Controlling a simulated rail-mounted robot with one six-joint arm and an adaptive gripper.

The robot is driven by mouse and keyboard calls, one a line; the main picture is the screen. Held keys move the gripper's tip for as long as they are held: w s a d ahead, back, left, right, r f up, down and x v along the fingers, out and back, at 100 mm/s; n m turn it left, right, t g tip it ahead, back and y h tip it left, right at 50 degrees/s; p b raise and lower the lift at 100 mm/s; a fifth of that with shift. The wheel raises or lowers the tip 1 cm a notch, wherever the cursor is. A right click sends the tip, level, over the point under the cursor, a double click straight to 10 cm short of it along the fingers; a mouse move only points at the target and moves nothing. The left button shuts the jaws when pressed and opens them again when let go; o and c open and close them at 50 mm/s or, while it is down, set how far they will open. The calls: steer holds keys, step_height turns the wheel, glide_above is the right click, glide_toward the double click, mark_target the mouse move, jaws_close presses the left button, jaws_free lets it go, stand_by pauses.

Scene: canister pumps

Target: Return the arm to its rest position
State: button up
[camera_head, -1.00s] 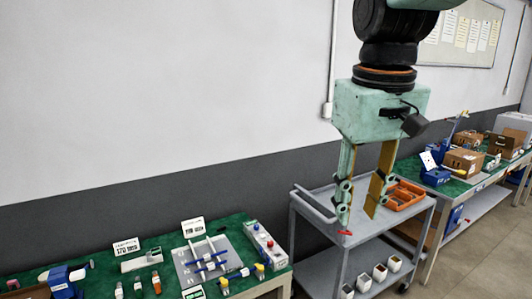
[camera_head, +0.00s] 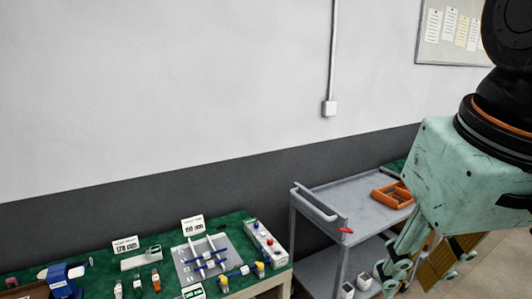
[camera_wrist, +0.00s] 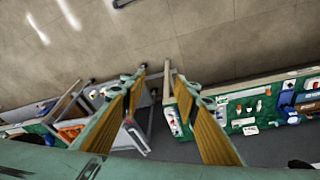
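My gripper (camera_head: 418,265) hangs at the right of the head view, in front of the grey cart. In the wrist view its two fingers (camera_wrist: 157,80) are spread apart with bare floor and the gap beside the cart between them. It is open and holds nothing. In the head view its far fingertip is partly cut off or hidden. The arm above it runs out of the picture at the upper right.
A green-topped bench (camera_head: 105,272) with pumps, a control box (camera_head: 265,242) and signs stands at lower left. The grey cart (camera_head: 335,192) bears an orange tray (camera_head: 392,196), with white containers below. The grey wall behind has a noticeboard (camera_head: 452,30). Wall space at centre is free.

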steer(key=s+f, duration=0.2)
steer(key=s, duration=0.3)
steer(key=shift+s+d+f+m+t, duration=0.2)
steer(key=shift+d+f+m+t, duration=0.05)
steer(key=shift+f+m+t, duration=0.1)
steer(key=shift+o, duration=0.4)
steer(key=shift+w+r, duration=0.1)
steer(key=shift+w, duration=0.05)
stand_by(1.2)
